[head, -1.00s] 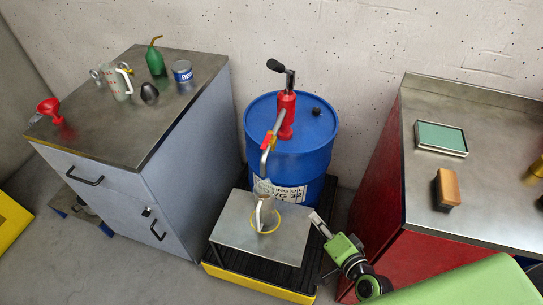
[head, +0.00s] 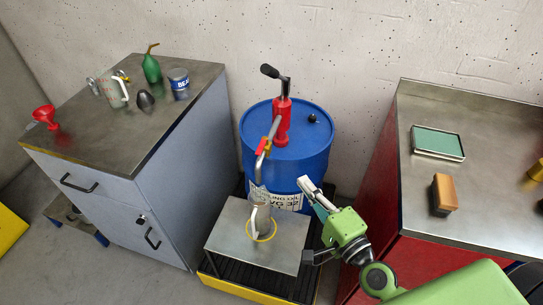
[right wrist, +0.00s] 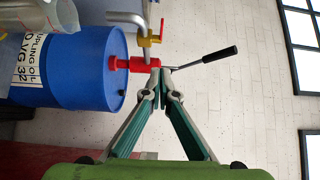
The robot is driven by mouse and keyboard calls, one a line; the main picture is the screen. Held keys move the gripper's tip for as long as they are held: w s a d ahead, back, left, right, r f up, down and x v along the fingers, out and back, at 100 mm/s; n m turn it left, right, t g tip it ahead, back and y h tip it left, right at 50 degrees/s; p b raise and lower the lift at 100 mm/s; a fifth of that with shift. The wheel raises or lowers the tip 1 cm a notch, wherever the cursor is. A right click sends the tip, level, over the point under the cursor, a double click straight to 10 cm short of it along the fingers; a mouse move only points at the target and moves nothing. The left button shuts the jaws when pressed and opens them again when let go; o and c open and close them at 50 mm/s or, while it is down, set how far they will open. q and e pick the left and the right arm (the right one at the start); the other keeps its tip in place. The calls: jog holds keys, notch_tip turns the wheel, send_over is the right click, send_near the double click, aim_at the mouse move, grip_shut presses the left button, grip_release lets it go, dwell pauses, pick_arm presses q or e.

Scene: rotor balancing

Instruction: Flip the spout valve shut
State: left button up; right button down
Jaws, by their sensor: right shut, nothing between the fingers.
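The spout valve sits on the pump's spout pipe in front of the blue drum. Its red lever (head: 262,146) shows in the head view; in the right wrist view the yellow valve body (right wrist: 150,40) and red lever (right wrist: 162,28) show at upper middle. The red pump (head: 283,122) stands on the drum (head: 310,150). My right gripper (head: 304,183) is shut and empty, low and to the right of the valve, apart from it. Its closed tips (right wrist: 160,72) show below the valve in the wrist view. My left gripper is out of view.
A grey cabinet (head: 100,165) stands left; a red cabinet with a steel top (head: 470,215) stands right. The pump's black-gripped handle (head: 270,71) sticks up.

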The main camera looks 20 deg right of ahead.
jog(key=p, duration=0.3)
send_near(262, 148)
jog(key=w+d, duration=0.3)
jog(key=w, duration=0.1)
jog(key=shift+w+a+f+p, duration=0.1)
jog(key=shift+w+a+p, duration=0.25)
jog(key=shift+w+a, duration=0.35)
jog(key=shift+w+a+f+p, duration=0.15)
jog(key=shift+w+a+p, duration=0.2)
jog(key=shift+a, duration=0.65)
